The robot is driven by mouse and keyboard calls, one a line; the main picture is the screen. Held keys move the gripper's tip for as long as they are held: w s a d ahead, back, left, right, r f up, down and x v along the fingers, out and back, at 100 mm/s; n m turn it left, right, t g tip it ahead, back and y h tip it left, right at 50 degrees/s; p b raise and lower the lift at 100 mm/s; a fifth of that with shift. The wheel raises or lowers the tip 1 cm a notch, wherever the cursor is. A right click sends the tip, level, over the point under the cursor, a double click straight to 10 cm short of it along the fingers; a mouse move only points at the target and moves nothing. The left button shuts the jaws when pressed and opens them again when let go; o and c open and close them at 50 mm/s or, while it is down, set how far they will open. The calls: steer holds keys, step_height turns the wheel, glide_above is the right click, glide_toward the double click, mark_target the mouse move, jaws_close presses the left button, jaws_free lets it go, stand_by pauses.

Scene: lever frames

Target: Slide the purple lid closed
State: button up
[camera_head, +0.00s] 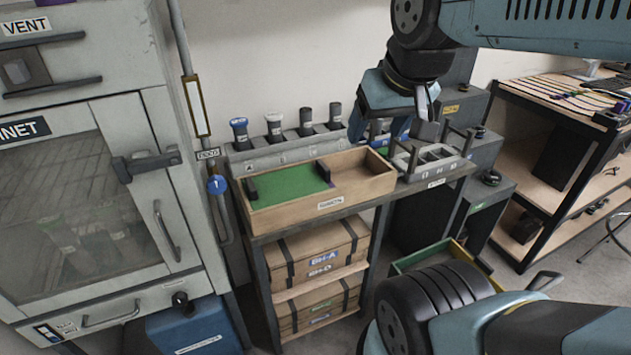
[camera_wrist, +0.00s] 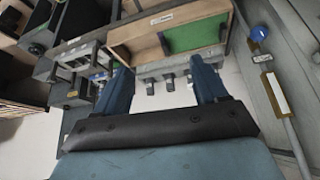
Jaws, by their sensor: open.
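A wooden box (camera_head: 317,207) stands on top of a narrow shelf unit, with a green panel (camera_head: 290,183) over its left part and bare wood showing at its right. Two dark upright handles stand at the panel's ends. The wrist view shows the box (camera_wrist: 150,37) and green panel (camera_wrist: 193,37) beyond my fingertips. My gripper (camera_wrist: 163,75) is open and empty, above and beyond the box's right end in the head view.
A grey metal frame (camera_head: 433,160) stands close to the box's right end. A rack with several dark-bodied bottles (camera_head: 306,122) stands behind it. A grey cabinet (camera_head: 90,180) and a pole (camera_head: 206,170) are at the left. Wooden crates (camera_head: 320,260) sit on the shelf below.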

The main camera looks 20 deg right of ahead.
steer(key=shift+o, duration=1.2)
steer(key=shift+c, duration=0.3)
